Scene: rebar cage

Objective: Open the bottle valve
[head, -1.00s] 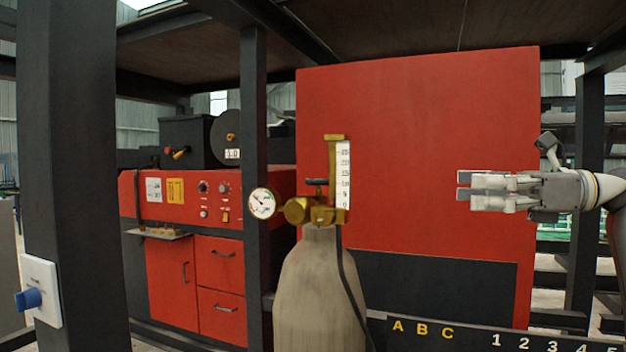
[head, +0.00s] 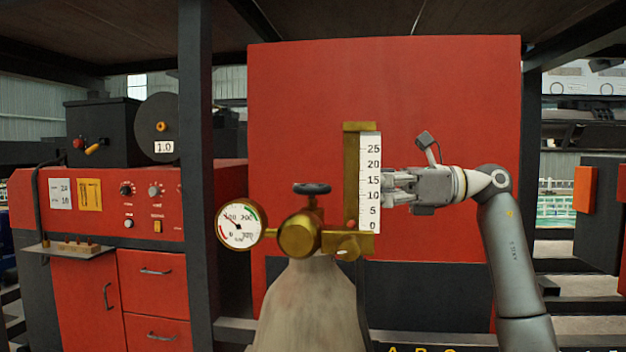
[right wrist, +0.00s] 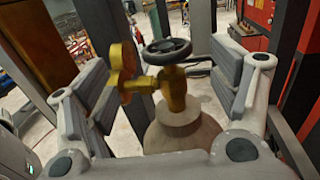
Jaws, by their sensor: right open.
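The bottle (head: 310,305) is a tan gas cylinder in the middle of the head view, upright, with a brass regulator (head: 300,235) on top. Its valve is a dark round handwheel (head: 312,189) on a brass stem. The handwheel (right wrist: 166,50) also shows in the right wrist view, between and beyond the fingers. My right gripper (head: 388,188) is just right of the scale in the head view, its fingertips partly hidden behind the scale. In the right wrist view the right gripper (right wrist: 165,95) is open and empty, apart from the handwheel. My left gripper is not in view.
A round pressure gauge (head: 240,225) sticks out left of the regulator, and an upright flow scale (head: 369,180) stands right of the handwheel. A dark post (head: 197,150) stands left. A red cabinet with drawers (head: 155,290) and a large red panel (head: 300,110) are behind.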

